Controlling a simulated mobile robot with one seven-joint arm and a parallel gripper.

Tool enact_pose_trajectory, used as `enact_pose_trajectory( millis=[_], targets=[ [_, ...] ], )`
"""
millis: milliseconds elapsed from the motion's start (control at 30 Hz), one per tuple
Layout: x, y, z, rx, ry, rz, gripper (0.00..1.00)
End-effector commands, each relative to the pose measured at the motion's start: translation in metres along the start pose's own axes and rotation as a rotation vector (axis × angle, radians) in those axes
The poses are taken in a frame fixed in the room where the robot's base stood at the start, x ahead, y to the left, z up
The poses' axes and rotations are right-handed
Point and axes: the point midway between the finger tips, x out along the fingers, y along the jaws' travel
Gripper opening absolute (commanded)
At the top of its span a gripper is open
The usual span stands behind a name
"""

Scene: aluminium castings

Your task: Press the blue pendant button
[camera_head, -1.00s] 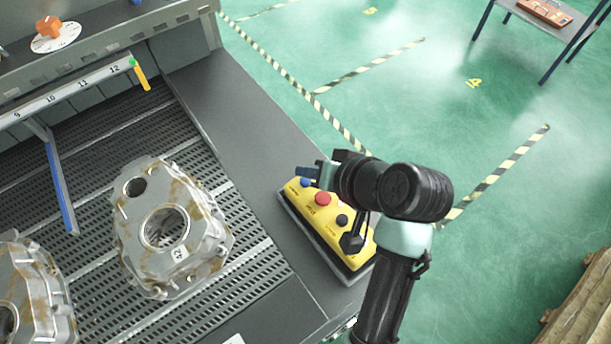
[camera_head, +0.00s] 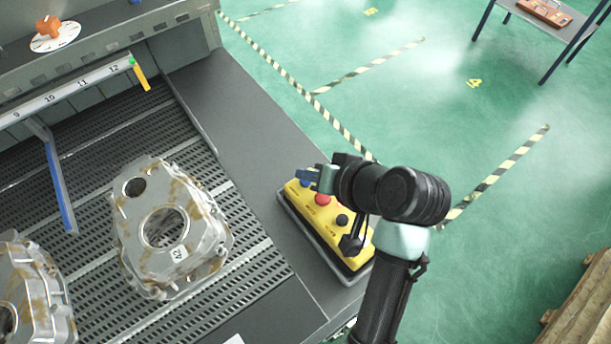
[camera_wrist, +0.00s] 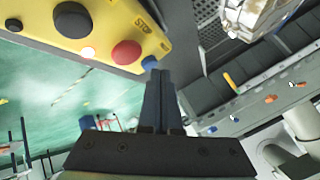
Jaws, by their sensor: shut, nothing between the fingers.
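The yellow pendant (camera_head: 331,221) lies on the grey ledge beside the perforated bed in the head view. Its blue button is at the far end, mostly hidden there by my fingers. In the wrist view the blue button (camera_wrist: 149,62) shows at the pendant's edge, right at my fingertips. My gripper (camera_head: 301,174) is shut and empty, with its fingertips over the blue button. It also shows in the wrist view (camera_wrist: 160,76). I cannot tell whether the tips touch the button.
A red button (camera_head: 322,199) and a black button (camera_head: 342,220) sit close by on the same pendant. A casting (camera_head: 165,228) stands on the bed to the left, with another at the lower left. The ledge beyond the pendant is clear.

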Motion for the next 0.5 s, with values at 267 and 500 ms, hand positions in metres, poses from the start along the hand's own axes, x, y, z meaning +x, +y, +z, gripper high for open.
enact_pose_trajectory(
  millis=[267,500],
  targets=[
    [0.0029,0.002,0.0023,0.0,-0.001,0.0,0.0],
    [0.005,0.0035,0.0038,0.0,-0.001,0.0,0.0]
  ],
)
